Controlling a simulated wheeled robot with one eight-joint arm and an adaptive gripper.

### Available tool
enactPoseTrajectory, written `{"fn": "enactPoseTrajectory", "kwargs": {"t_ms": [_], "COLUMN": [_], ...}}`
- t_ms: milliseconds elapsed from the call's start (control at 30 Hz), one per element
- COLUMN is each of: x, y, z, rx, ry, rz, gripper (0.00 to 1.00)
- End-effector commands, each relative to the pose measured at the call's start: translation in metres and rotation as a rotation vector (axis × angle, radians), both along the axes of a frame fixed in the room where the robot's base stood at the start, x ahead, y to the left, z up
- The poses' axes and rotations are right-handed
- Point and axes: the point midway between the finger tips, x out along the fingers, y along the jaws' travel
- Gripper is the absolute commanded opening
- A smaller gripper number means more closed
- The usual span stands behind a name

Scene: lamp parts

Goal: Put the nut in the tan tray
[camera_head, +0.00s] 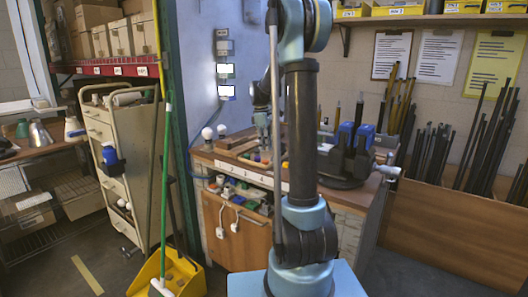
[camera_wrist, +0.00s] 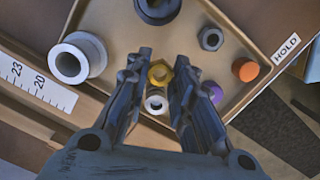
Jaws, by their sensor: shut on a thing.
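A brass-yellow nut (camera_wrist: 160,73) shows between the two fingertips of my gripper (camera_wrist: 162,65) in the wrist view. The fingers are shut on it. The tan tray (camera_wrist: 218,66) lies below the gripper and the nut, with a label reading HOLD at its right side. I cannot tell how high the nut is above the tray floor. In the head view my gripper (camera_head: 264,135) is small and over the workbench, and the nut cannot be made out there.
The tray holds a grey hex nut (camera_wrist: 211,38), an orange cap (camera_wrist: 245,69), a purple piece (camera_wrist: 213,92), a dark ring (camera_wrist: 157,10) and a small white ring (camera_wrist: 156,102). A pale ring (camera_wrist: 78,58) sits at its left edge, by a ruler strip (camera_wrist: 37,88).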

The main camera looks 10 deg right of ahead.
Motion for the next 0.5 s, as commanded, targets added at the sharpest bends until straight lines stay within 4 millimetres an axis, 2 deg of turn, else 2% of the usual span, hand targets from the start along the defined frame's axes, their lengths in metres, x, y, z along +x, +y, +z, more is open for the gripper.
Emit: {"fn": "enactPoseTrajectory", "kwargs": {"t_ms": [100,200,500], "x": [0.001,0.000,0.000], "y": [0.000,0.000,0.000], "z": [-0.017,-0.024,-0.026], "rx": [0.000,0.000,0.000], "ry": [0.000,0.000,0.000], "rz": [0.000,0.000,0.000], "gripper": [0.01,0.01,0.01]}}
